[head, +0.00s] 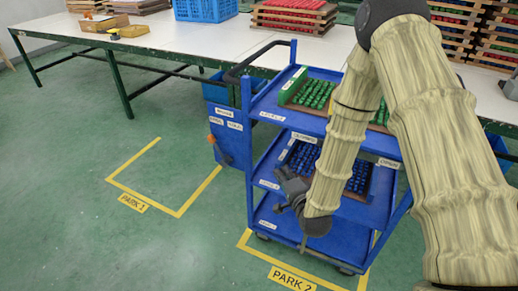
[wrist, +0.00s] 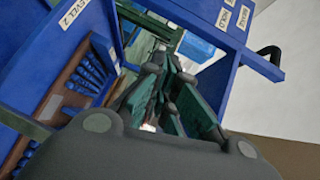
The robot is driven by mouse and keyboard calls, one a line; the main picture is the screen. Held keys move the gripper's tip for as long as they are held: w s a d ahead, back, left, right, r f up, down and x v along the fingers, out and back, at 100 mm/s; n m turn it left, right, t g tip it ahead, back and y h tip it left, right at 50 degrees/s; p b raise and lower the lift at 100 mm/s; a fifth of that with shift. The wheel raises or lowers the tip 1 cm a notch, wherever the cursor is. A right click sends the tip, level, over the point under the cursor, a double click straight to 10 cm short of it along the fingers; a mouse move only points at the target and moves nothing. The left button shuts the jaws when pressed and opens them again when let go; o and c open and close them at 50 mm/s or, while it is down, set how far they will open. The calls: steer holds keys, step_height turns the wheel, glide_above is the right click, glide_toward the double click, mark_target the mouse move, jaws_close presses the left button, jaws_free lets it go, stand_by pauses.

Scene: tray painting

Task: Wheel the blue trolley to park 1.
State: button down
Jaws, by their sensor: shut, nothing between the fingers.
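The blue trolley (head: 262,186) stands at the park 2 marking (head: 292,279). It has three shelves and a black handle (head: 240,70) at its upper left. A tray with green pieces (head: 308,94) is on its top shelf, and a tray with blue pieces (head: 304,156) is on the middle one. The park 1 marking (head: 133,203), a yellow outline left of the trolley, is empty. My gripper (head: 284,184) is shut and empty, in front of the trolley's shelves, apart from the handle. In the wrist view, its fingers (wrist: 165,95) show beside the trolley's level 2 label (wrist: 66,17).
A long white table (head: 160,38) on green legs runs along the back, with a blue crate (head: 205,9) and wooden trays on it. The green floor at left is clear.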

steer(key=w+a+r+m+t, duration=0.1)
steer(key=w+a+r, duration=0.1)
steer(key=w, duration=0.5)
steer(key=w+a+r+t, duration=0.1)
steer(key=w+a+r, duration=0.1)
steer(key=w+a, duration=0.2)
steer(key=shift+w+a+m+b, duration=0.3)
steer(key=shift+w+m, duration=0.1)
steer(key=shift+w, duration=1.2)
steer(key=shift+w, duration=0.1)
